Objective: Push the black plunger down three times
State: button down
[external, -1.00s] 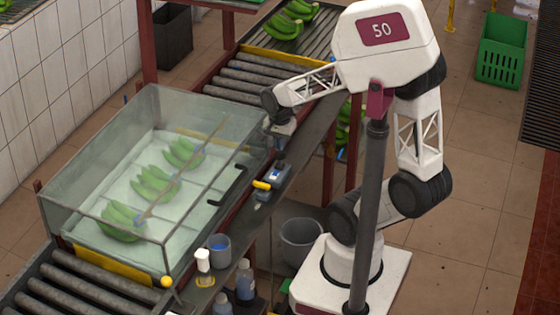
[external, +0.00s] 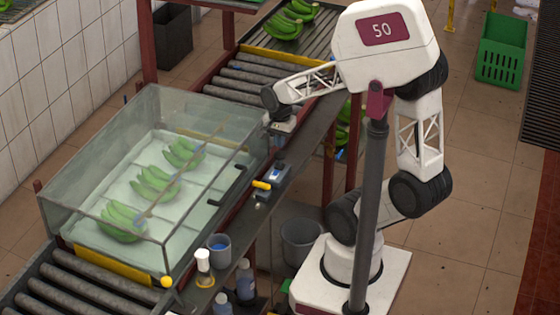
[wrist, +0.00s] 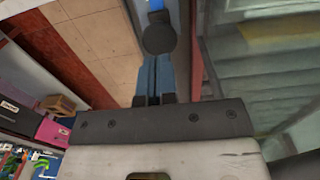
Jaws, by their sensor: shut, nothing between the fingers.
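The black plunger shows in the wrist view as a round black disc (wrist: 160,38) just beyond my fingertips, with a bit of blue above it. In the external view a small blue-and-white device (external: 272,176) with a yellow handle (external: 262,185) sits on the dark ledge, below my gripper (external: 281,144). In the wrist view my gripper (wrist: 157,62) shows two narrow blue fingers closed together, with nothing held. The fingertips line up with the disc in the picture; I cannot tell whether they touch it. The plunger's height is too small to judge in the external view.
A glass-walled water tank (external: 105,160) with green bananas (external: 155,184) stands left of the ledge. Black handles (external: 214,202) are on its near side. A grey cup (external: 219,248) and bottles (external: 245,280) stand nearer the front. A roller conveyor (external: 235,85) lies behind.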

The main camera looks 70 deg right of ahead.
jog(key=shift+r, duration=2.65)
jog(key=shift+f, duration=0.1)
jog(key=shift+f, duration=2.95)
